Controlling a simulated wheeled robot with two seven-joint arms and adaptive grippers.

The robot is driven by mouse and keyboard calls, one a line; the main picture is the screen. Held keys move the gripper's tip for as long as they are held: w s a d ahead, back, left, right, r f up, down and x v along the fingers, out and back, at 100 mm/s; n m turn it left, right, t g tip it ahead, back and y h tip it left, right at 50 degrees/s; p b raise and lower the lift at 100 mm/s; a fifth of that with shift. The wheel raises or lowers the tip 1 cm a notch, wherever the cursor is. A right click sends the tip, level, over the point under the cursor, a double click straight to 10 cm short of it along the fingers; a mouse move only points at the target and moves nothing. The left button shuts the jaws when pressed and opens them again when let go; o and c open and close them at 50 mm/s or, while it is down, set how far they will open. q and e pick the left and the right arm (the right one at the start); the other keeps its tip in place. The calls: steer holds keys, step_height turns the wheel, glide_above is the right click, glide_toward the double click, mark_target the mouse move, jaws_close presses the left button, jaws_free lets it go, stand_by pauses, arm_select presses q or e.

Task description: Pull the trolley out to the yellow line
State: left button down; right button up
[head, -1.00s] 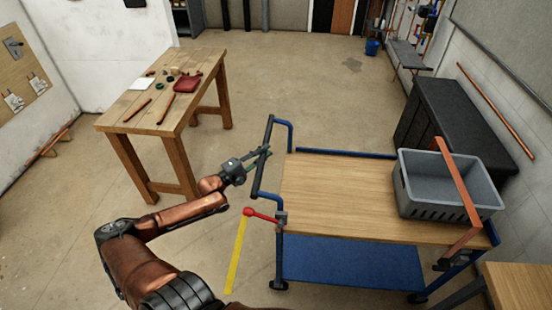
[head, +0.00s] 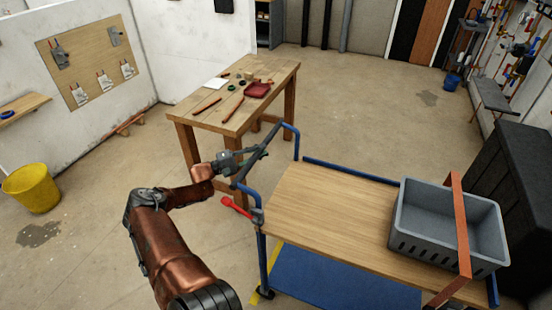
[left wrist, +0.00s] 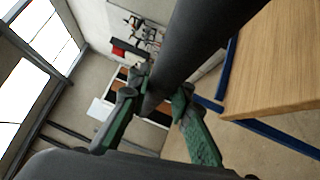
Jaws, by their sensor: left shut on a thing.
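The trolley has a wooden top (head: 320,215), blue frame and a blue lower shelf (head: 340,280). My left gripper (head: 250,163) is shut on the dark bar of its push handle at the trolley's left end. In the left wrist view, the green-sided fingers (left wrist: 155,105) sit either side of the thick dark handle bar (left wrist: 205,45). A red-knobbed lever (head: 235,206) sticks out left from the trolley's near left corner. The yellow line (head: 254,298) shows only in short pieces by the near left wheel; the trolley hides the rest. My right gripper is not in view.
A wooden workbench (head: 205,118) with tools stands close behind the handle. A yellow bucket (head: 32,188) is at far left. Floor left of the trolley is open.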

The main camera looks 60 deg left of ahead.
arm_select(q)
steer(key=shift+s+a+r+b, duration=0.1)
steer(key=shift+s+a+b, duration=0.1)
steer(key=shift+s+a, duration=0.4)
steer(key=shift+s+a+b, duration=0.2)
steer(key=shift+s+a, duration=0.1)
steer(key=shift+a, duration=0.55)
steer(key=c, duration=1.8)
jaws_free()
steer(key=shift+s+a, duration=0.1)
steer(key=shift+o, duration=0.3)
steer(key=s+a+f, duration=0.1)
steer(key=s, duration=1)
steer(key=shift+s+a+f, duration=0.15)
steer(key=shift+s+f, duration=0.2)
steer(key=shift+f, duration=0.05)
